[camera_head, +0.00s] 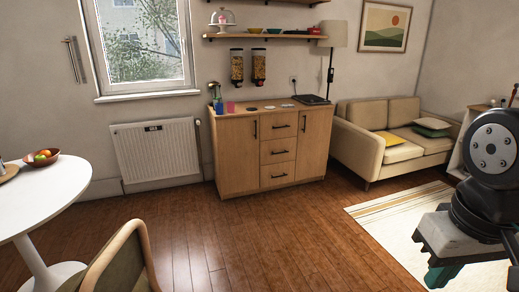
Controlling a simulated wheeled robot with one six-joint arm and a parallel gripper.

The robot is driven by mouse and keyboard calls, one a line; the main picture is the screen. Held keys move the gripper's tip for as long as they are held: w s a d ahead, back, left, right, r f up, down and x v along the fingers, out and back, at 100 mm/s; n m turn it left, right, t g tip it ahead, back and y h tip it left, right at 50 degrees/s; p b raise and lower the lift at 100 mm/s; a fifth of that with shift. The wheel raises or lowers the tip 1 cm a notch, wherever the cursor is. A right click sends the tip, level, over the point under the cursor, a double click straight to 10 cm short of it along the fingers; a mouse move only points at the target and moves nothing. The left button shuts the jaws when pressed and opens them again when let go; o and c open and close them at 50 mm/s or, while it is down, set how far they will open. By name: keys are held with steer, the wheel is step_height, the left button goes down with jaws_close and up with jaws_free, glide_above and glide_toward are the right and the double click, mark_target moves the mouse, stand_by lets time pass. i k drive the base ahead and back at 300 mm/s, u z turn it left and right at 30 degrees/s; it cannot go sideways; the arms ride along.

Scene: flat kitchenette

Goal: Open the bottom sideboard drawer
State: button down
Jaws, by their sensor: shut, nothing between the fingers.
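The wooden sideboard (237,155) stands against the back wall, with a door on each side and a column of three drawers in the middle. The bottom drawer (269,170) looks closed, its front flush with the rest. It has a dark horizontal bar handle (279,176). The two drawers above it also look closed. Part of my own arm shows at the right edge, well apart from the sideboard.
Open wooden floor (240,235) lies in front of the sideboard. A chair (118,258) and a round white table (50,190) stand at the left. A beige sofa (358,160) is right of the sideboard, with a striped rug (385,215) before it. A radiator (155,155) is at left.

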mark_target(274, 174)
steer(key=u, duration=0.2)
steer(key=i, duration=1.7)
steer(key=u, duration=0.25)
steer(key=i, duration=1.9)
steer(key=z, duration=0.35)
steer(key=i, duration=1.4)
steer(key=z, duration=0.2)
